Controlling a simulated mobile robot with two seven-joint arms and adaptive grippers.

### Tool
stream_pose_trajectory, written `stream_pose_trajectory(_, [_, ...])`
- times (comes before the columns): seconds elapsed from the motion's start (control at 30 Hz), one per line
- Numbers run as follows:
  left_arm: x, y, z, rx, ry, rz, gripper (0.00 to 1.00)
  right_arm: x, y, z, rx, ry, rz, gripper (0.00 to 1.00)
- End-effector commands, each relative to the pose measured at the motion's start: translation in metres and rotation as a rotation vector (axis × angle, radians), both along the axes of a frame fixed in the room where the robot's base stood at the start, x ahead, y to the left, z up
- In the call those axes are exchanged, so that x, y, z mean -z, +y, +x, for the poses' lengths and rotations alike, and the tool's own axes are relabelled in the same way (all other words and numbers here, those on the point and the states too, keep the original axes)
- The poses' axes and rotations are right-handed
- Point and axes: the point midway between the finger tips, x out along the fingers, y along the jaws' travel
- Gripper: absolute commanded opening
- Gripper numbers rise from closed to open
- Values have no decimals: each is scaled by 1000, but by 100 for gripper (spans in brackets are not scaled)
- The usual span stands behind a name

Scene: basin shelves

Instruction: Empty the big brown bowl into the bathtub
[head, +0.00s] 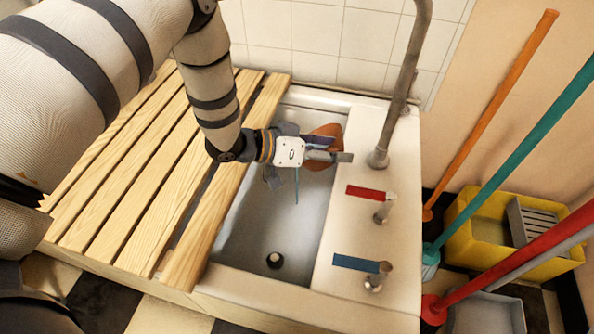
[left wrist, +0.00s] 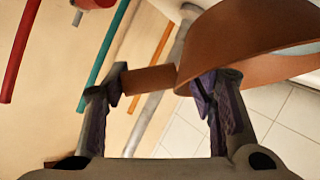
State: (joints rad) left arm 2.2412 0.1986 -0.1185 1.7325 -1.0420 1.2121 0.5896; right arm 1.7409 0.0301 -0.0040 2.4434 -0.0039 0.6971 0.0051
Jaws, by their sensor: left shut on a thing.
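The big brown bowl (head: 325,148) is over the far end of the bathtub (head: 240,235), partly hidden behind my left gripper (head: 338,156). In the left wrist view the bowl (left wrist: 245,40) fills the upper right, with a strip of its pale inside showing at the right edge. It looks tilted there. My left gripper (left wrist: 165,82) is shut on the bowl, with a short brown part of it between the fingers. What the bowl holds is hidden. The visible tub floor shows a dark round drain. My right gripper is in neither view.
Wooden slats (head: 150,180) cover the left side of the tub. Long poles lean beyond, by a yellow bucket (head: 475,225).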

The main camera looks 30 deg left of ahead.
Motion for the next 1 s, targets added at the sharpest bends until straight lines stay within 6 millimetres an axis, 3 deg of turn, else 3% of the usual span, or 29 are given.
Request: stream_pose_trajectory(1.0, [-6,6,0,-1,0,-52,0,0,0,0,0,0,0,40])
